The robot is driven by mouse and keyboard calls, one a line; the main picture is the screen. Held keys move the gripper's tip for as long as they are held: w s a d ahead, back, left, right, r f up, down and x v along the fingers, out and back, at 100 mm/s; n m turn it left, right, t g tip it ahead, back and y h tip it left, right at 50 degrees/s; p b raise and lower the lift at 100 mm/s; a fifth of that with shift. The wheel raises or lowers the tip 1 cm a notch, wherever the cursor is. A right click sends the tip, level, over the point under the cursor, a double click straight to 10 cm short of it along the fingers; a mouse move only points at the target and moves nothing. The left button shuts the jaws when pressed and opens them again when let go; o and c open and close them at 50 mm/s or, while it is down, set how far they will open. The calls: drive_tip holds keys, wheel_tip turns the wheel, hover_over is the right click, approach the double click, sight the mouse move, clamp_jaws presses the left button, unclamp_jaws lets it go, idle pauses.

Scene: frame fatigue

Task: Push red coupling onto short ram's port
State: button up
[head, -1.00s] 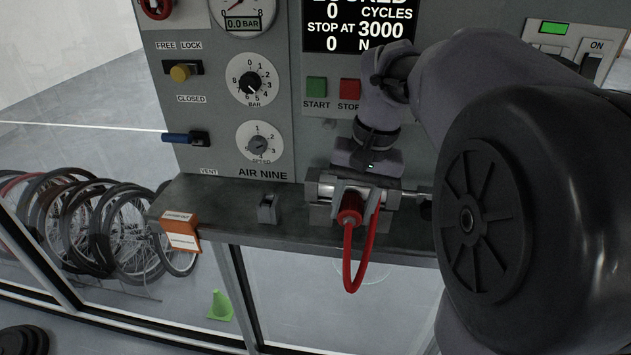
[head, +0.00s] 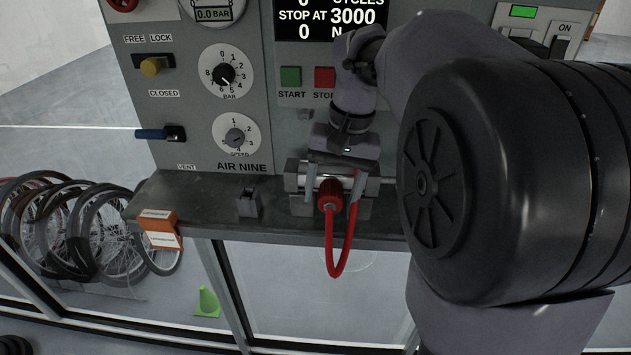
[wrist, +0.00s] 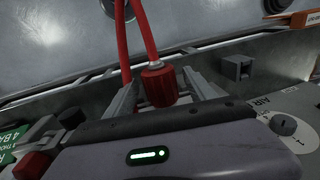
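The red coupling (head: 330,194) sits at the front of the short ram (head: 292,179), a silver cylinder in a grey block on the bench. Its end meets the ram's front; the port itself is hidden, so how deep it sits cannot be told. A red hose (head: 334,268) loops down from it over the bench edge. My gripper (head: 335,180) is above and around the coupling, fingers pointing down and open. In the wrist view the coupling (wrist: 159,85) stands between the two fingers, with a narrow gap visible on each side.
The panel with dials, a yellow knob (head: 151,66), a blue lever (head: 160,133) and green and red buttons (head: 290,76) rises behind the bench. Bench between is clear.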

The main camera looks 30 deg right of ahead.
wheel_tip(320, 180, up, 17)
drive_tip(key=s+d+p, duration=0.1)
drive_tip(key=d+p, duration=0.1)
drive_tip(key=p, duration=0.2)
drive_tip(key=shift+s+r, duration=0.15)
drive_tip(key=shift+s, duration=0.1)
drive_tip(key=s+a+f+t+b, duration=0.1)
drive_tip(key=s+a+f+b, duration=0.3)
drive_tip(key=f+b, duration=1)
drive_tip(key=s+a+f+n+t+b, duration=0.1)
drive_tip(key=s+a+f+b, duration=0.3)
drive_tip(key=a+f+b, duration=0.4)
drive_tip(key=s+a+f+n+t+b, duration=0.1)
drive_tip(key=s+a+f+b, duration=0.4)
drive_tip(key=f+b, duration=1.5)
wheel_tip(320, 180, down, 16)
drive_tip(key=shift+a+r+t+y, duration=0.15)
drive_tip(key=shift+a+t+y, duration=0.15)
drive_tip(key=shift+a+t, duration=0.65)
